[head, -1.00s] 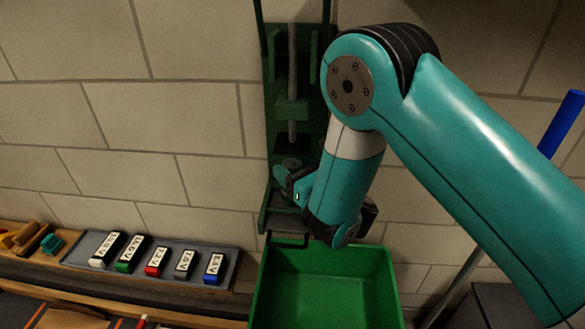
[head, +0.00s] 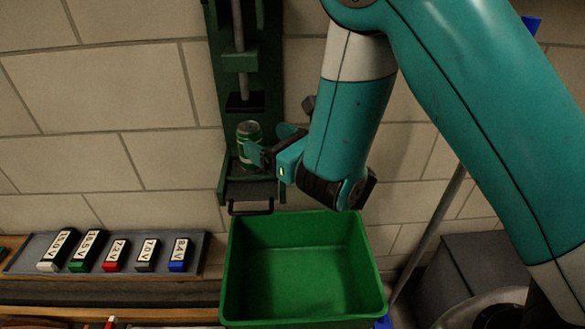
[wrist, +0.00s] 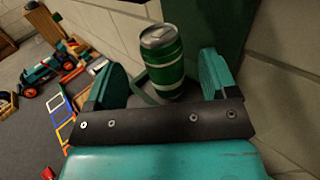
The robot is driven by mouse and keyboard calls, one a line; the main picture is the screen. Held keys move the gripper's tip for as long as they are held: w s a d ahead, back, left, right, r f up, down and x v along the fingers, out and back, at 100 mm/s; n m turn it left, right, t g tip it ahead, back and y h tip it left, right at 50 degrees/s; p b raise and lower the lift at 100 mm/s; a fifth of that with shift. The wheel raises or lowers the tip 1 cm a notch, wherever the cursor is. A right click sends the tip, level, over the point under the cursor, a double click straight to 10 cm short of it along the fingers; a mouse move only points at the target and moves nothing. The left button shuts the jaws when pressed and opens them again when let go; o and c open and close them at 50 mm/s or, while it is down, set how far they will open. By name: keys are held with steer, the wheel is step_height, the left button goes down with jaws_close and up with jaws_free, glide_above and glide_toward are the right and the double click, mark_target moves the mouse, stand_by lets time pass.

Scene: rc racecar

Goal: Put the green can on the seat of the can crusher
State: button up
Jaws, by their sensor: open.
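The green can (head: 250,141) with a silver top stands upright on the seat (head: 250,189) of the dark green can crusher (head: 272,80), below its pressing plate. My gripper (head: 268,143) is open beside the can, reaching in from the right. In the wrist view the can (wrist: 164,64) stands between and slightly beyond the two teal fingers, with a gap visible at its right side. Whether the left finger touches it, I cannot tell. The can's base is partly hidden in the head view by a finger.
A green bin (head: 300,270) sits below the crusher. A tray (head: 20,262) of labelled battery packs lies on the bench at left. A blue-handled pole leans at right near a dark box (head: 480,270). A toy car (wrist: 50,68) shows in the wrist view.

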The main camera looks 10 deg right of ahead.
steer(key=v, duration=0.3)
steer(key=shift+s+d+r, duration=0.15)
steer(key=shift+s+d, duration=0.05)
steer(key=shift+s, duration=0.1)
steer(key=shift+p, duration=0.4)
steer(key=shift+s+p, duration=0.1)
steer(key=shift+p, duration=0.4)
steer(key=shift+s+p, duration=0.1)
steer(key=shift+p, duration=0.55)
